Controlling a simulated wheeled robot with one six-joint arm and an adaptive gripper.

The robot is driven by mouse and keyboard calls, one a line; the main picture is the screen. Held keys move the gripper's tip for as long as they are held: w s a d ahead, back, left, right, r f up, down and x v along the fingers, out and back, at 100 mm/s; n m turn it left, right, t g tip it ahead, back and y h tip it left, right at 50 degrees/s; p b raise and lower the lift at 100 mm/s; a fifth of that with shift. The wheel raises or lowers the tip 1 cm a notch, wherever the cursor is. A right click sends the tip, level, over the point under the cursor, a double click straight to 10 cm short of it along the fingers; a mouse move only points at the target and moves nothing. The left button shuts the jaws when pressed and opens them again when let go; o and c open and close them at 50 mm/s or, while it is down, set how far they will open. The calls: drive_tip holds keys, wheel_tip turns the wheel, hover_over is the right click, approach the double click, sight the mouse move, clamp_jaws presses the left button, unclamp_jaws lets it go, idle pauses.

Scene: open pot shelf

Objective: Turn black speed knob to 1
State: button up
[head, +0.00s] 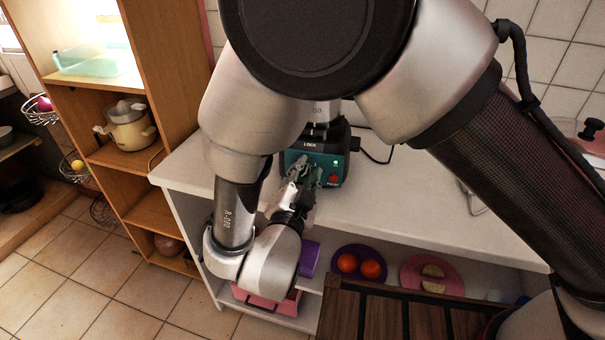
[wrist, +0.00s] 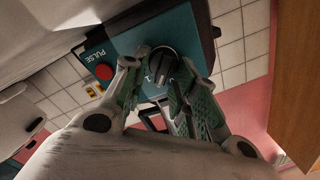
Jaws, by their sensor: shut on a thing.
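The blender base (head: 323,162) is teal and black and stands on the white counter. In the wrist view its teal front panel (wrist: 125,45) fills the upper middle. The black speed knob (wrist: 162,60) is round with a raised grip and a pale mark. My gripper (head: 301,171) reaches the front of the base; in the wrist view its green-padded fingers (wrist: 153,74) are on either side of the knob, shut on it. In the head view the fingers hide the knob. The number at the knob's mark is not readable.
A red PULSE button (wrist: 104,72) sits beside the knob. A wooden shelf (head: 180,70) stands at left.

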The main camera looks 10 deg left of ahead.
drive_tip(key=shift+d+f+m, duration=0.15)
drive_tip(key=shift+m, duration=1.75)
drive_tip(key=o, duration=0.8)
drive_tip(key=shift+o, duration=0.2)
drive_tip(key=s, duration=1.2)
